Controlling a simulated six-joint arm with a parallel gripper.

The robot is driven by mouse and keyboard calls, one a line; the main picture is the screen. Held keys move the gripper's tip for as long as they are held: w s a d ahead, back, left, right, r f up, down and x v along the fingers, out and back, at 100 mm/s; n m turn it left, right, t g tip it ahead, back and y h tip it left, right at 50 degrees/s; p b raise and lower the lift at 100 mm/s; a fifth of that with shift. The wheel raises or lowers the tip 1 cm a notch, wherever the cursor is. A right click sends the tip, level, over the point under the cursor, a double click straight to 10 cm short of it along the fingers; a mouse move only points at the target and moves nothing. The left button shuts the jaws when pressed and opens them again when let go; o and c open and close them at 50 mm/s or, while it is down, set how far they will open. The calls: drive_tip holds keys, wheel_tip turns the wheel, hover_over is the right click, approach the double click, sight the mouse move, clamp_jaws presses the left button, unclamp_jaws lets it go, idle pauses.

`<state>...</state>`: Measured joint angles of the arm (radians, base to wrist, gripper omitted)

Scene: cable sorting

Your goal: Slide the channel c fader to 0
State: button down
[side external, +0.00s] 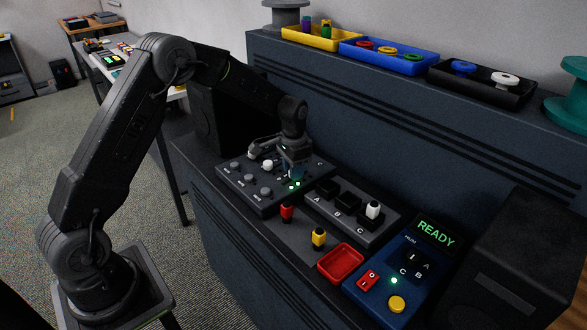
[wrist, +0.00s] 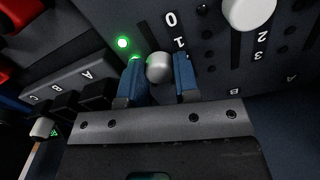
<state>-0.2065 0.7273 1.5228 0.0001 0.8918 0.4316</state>
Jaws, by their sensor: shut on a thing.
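In the wrist view, my gripper (wrist: 160,80) has its two blue fingertips on either side of a round grey fader knob (wrist: 159,67), shut on it. This is the fader beside the 0 and 1 marks, which I take as channel C; its own letter is hidden. The knob appears near the 1 mark, but its raised height makes the exact reading hard to tell. In the side view, my gripper (side external: 295,172) is down at the right part of the fader panel (side external: 262,204) and hides that knob. The neighbouring white knob (wrist: 248,11), on the B channel, stands apart, near 2 and 3.
Green lights (side external: 294,186) glow on the panel by my gripper. A block with sockets A, B, C (side external: 335,222) stands to the right, with a white plug (side external: 373,210) in C. A console (side external: 436,234) reads READY.

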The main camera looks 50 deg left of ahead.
sight(284, 184)
drive_tip(key=shift+s, duration=1.75)
drive_tip(key=c, duration=0.9)
unclamp_jaws()
drive_tip(key=shift+o, duration=0.2)
drive_tip(key=shift+r, duration=0.15)
wheel_tip(284, 184, up, 14)
drive_tip(key=shift+f, duration=0.2)
